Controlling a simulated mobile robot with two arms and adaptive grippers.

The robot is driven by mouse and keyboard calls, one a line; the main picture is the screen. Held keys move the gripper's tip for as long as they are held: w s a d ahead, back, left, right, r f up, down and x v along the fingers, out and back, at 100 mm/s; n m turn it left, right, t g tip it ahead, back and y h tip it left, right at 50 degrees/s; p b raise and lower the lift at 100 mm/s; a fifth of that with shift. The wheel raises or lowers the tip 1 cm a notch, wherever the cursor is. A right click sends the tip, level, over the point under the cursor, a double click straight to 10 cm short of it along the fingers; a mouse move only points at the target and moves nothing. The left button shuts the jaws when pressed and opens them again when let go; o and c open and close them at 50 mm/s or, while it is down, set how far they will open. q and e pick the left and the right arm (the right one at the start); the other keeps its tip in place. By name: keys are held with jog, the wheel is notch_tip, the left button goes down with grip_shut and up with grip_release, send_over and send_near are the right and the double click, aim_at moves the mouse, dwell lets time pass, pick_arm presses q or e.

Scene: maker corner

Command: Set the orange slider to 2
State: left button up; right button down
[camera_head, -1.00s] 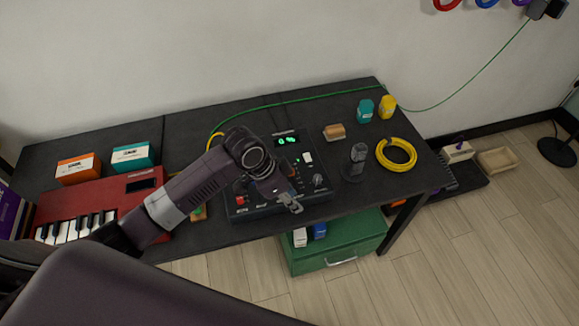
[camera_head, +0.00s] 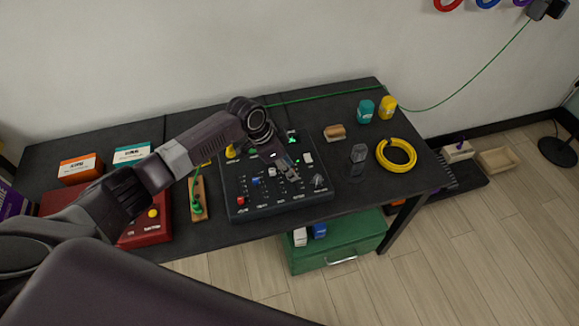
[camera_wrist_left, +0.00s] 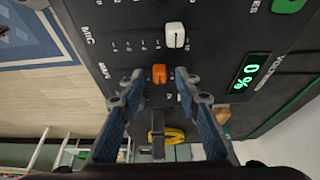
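The orange slider (camera_wrist_left: 159,74) shows in the left wrist view on a black control panel, in a slot with scale marks beside it. My left gripper (camera_wrist_left: 160,80) is open, with one blue fingertip on each side of the orange slider and a gap to each. In the head view my left gripper (camera_head: 290,166) is over the right part of the black panel (camera_head: 240,212) and hides the orange slider there. I cannot read which mark the slider is at. My right gripper is not in view.
A white slider (camera_wrist_left: 174,35) is close beside the orange one. The panel also has a red control (camera_head: 240,201) and a blue control (camera_head: 256,181). A dark upright object (camera_head: 358,155) and a yellow cable coil (camera_head: 397,155) are to the right.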

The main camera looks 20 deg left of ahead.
aim_at(298, 184)
pick_arm(q)
jog(key=shift+d+f, duration=0.1)
jog(key=shift+f, duration=0.15)
grip_shut()
dwell(0.3)
jog(key=s+d+p, duration=0.2)
jog(key=p, duration=0.1)
jog(key=shift+s+r, duration=0.15)
jog(key=shift+s, duration=0.35)
grip_release()
